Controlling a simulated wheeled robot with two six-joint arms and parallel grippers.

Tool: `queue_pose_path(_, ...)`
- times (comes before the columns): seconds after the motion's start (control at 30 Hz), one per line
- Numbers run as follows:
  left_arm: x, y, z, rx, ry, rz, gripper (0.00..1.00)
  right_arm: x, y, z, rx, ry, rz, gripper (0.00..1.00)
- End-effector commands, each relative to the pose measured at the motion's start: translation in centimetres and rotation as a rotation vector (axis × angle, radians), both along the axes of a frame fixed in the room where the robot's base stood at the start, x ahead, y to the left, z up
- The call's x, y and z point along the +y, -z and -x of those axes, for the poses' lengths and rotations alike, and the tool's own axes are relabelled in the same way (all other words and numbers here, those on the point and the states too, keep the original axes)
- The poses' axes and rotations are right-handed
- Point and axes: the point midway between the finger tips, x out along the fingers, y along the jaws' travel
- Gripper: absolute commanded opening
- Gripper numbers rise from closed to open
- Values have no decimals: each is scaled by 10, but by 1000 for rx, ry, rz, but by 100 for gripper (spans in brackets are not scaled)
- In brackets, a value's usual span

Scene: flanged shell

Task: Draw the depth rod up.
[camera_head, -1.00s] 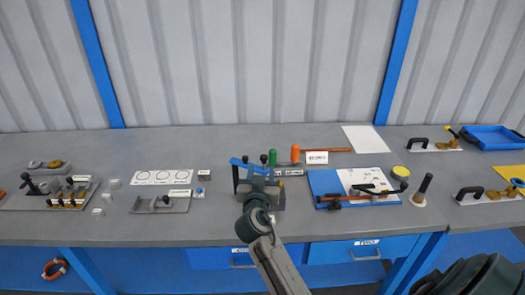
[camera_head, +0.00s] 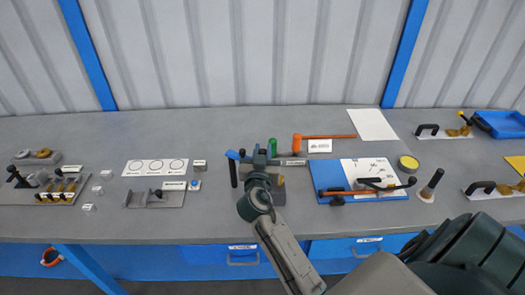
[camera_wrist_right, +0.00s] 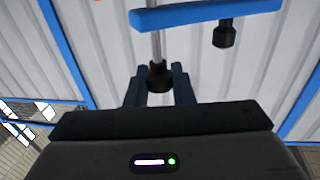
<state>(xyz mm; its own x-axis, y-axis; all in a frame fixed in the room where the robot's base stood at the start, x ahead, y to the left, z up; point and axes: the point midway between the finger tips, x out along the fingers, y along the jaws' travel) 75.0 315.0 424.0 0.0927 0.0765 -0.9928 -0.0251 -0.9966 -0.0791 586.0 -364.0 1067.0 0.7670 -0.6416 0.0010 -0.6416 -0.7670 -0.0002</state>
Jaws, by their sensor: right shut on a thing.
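My right gripper (camera_head: 258,160) stands over the middle of the bench, its arm coming from below. In the right wrist view its two dark fingers (camera_wrist_right: 158,88) are shut on a black knob (camera_wrist_right: 158,76) at the end of a slim silver rod (camera_wrist_right: 156,42), which I take as the depth rod. The rod runs up to a blue bar (camera_wrist_right: 205,13). Another black knob (camera_wrist_right: 224,34) hangs from the bar, clear of my fingers. In the head view the bar's left end (camera_head: 233,154) shows; my gripper hides the rod and most of the grey part beneath. My left gripper is out of view.
A blue board (camera_head: 326,176) with a sheet and tools lies right of my gripper. A grey bracket plate (camera_head: 140,198) lies left. Bare bench (camera_head: 217,210) shows left of my forearm.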

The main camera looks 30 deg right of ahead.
Motion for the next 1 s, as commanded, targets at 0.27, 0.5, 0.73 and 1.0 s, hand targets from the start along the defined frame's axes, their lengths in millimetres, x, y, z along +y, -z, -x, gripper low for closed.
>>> queue_pose_path(0.27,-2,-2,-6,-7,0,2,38,0,-3,0,0,0,0,0)
queue_pose_path(0.5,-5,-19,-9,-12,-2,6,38,0,-43,0,-3,0,-1,0)
queue_pose_path(0.73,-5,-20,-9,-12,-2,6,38,0,-51,0,-2,-1,1,0)
queue_pose_path(1.0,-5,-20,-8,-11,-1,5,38,0,-52,0,-4,-1,2,43)
